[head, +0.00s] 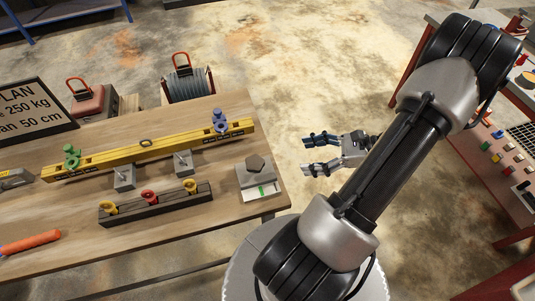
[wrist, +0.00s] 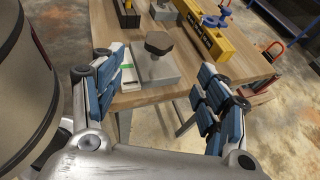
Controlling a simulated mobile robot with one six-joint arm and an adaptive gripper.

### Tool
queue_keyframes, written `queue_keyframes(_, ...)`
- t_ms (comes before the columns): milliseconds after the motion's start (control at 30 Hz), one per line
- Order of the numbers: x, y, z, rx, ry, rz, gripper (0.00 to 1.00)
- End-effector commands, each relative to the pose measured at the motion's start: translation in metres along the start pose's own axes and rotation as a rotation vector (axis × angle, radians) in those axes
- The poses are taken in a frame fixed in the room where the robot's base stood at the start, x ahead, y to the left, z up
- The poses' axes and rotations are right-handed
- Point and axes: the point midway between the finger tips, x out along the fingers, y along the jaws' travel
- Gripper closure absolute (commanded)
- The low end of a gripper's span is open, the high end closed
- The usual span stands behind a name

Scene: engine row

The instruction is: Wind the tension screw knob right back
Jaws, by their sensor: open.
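The tension screw knob (head: 255,163) is a dark, many-sided knob on a grey block (head: 249,178) at the right end of the wooden bench. A white strip with a green mark (head: 262,191) lies at the block's front. The wrist view shows the knob (wrist: 160,43) on top of the block (wrist: 155,70), with the strip (wrist: 127,68) beside it. My gripper (head: 306,155) is open and empty, off the bench's right edge and apart from the knob. In the wrist view its two blue-padded fingers (wrist: 160,85) stand wide apart, with the block ahead between them.
A yellow beam (head: 150,149) with green and blue clamps lies along the wooden bench (head: 60,215). A dark rail (head: 155,205) with yellow and red knobs lies in front. Two small grey blocks stand between. A red bench (head: 490,165) stands right. Floor between the benches is clear.

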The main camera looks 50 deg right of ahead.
Motion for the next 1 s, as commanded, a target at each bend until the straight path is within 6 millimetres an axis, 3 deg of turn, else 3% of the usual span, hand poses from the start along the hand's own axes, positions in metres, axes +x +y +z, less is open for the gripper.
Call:
queue_keyframes(167,0.020,0.001,-0.002,0.001,-0.003,0.002,0.32)
queue_keyframes(700,0.135,0.001,-0.002,0.001,0.001,0.004,0.32)
queue_keyframes(1000,0.169,0.000,-0.002,0.001,0.001,0.001,0.32)
